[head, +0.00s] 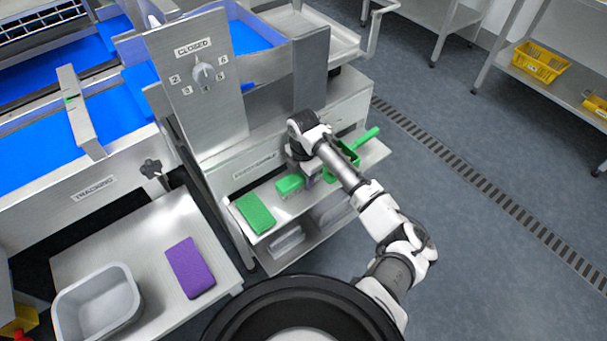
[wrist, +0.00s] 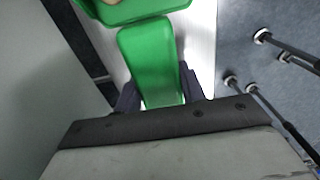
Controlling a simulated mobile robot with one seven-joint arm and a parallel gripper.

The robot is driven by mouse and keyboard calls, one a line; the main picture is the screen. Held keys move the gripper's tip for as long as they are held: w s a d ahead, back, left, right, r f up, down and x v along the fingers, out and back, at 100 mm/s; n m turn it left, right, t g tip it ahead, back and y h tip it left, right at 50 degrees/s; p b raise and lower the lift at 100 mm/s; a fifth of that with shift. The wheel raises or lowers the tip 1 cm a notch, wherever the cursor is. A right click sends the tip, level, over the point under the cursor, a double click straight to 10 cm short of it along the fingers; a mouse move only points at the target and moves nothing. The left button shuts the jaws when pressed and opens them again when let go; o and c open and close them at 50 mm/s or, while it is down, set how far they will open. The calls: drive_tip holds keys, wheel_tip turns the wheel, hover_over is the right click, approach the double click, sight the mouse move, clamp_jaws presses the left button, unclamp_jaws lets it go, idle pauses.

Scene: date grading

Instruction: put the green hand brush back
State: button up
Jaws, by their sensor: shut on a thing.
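The green hand brush (head: 290,184) is at the front shelf (head: 283,212) of the steel machine. In the head view my wrist hides part of it. My gripper (wrist: 160,97) is shut on the brush, one dark finger on each side of its green body (wrist: 150,55) in the wrist view. I cannot tell whether the brush touches the shelf or hangs just above it.
A green pad (head: 256,213) lies to the brush's left on the shelf. A green scoop-like tool (head: 367,136) is close on its right. A purple pad (head: 190,267) and grey tub (head: 97,306) are on the lower left table. Floor to the right is clear.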

drive_tip(key=shift+f, duration=0.15)
drive_tip(key=o, duration=1)
drive_tip(key=shift+c, duration=0.2)
wheel_tip(320, 180, up, 12)
drive_tip(key=b, duration=0.2)
drive_tip(key=shift+r, duration=0.2)
